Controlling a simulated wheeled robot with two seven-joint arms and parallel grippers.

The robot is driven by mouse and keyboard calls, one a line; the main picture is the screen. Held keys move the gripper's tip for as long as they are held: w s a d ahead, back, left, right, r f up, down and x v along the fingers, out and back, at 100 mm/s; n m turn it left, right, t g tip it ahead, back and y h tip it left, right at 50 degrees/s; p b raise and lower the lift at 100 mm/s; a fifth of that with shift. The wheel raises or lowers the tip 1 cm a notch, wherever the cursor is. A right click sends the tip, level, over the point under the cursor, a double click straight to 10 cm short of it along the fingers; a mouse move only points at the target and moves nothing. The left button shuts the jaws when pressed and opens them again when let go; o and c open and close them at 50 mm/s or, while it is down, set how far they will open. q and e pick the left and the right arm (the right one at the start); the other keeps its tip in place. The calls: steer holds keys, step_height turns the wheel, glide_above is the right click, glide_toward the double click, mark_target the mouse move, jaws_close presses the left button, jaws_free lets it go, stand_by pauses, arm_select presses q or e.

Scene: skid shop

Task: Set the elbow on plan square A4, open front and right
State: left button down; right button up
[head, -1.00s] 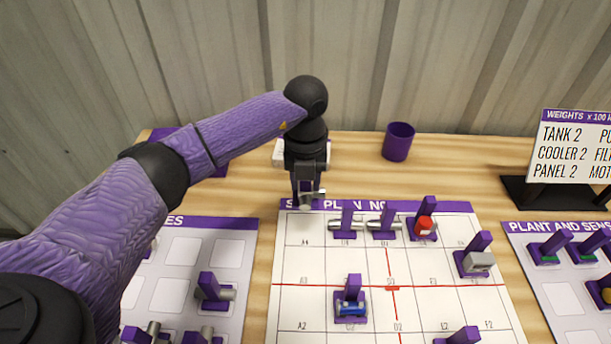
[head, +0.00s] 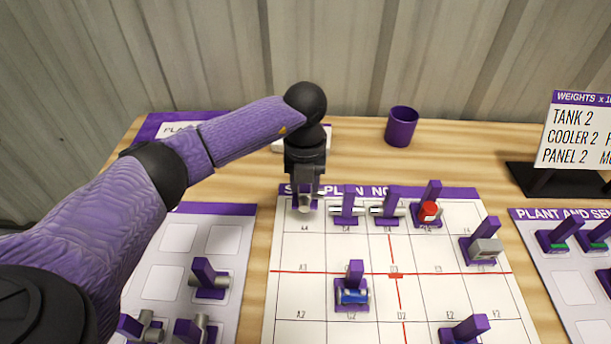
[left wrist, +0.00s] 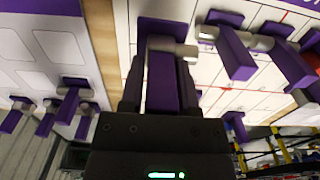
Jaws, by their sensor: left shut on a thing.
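The elbow, a pale grey pipe piece on a purple base with an upright purple handle, is at the far left corner of the skid plan board (head: 290,326). It shows in the head view (head: 305,206) and in the left wrist view (left wrist: 172,47). My left gripper (head: 305,190) is shut on its handle (left wrist: 162,82) from above. The elbow is over or on square A4 (head: 300,240); I cannot tell whether its base touches the board. The arm hides part of it, so its open ends are not clear. My right gripper is not in view.
Pipe pieces (head: 347,208) stand just right of the elbow in the same row, then a red-topped piece (head: 429,212). A blue piece (head: 352,293) stands lower on the plan. A parts board (head: 172,280) lies left. A purple cup (head: 401,126) stands behind.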

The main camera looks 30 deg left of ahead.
mark_target(305, 190)
arm_select(q)
steer(key=shift+f, duration=0.15)
steer(key=shift+f+b, duration=0.75)
steer(key=shift+f, duration=0.65)
steer(key=shift+a+f, duration=0.1)
steer(key=shift+f, duration=0.35)
steer(key=shift+a+f+b, duration=0.1)
steer(key=shift+f+b, duration=0.6)
steer(key=shift+f, duration=0.4)
steer(key=shift+c, duration=1.3)
jaws_free()
steer(key=shift+d+r+p, duration=0.25)
steer(key=shift+r+p, duration=0.45)
steer(key=shift+r, duration=0.15)
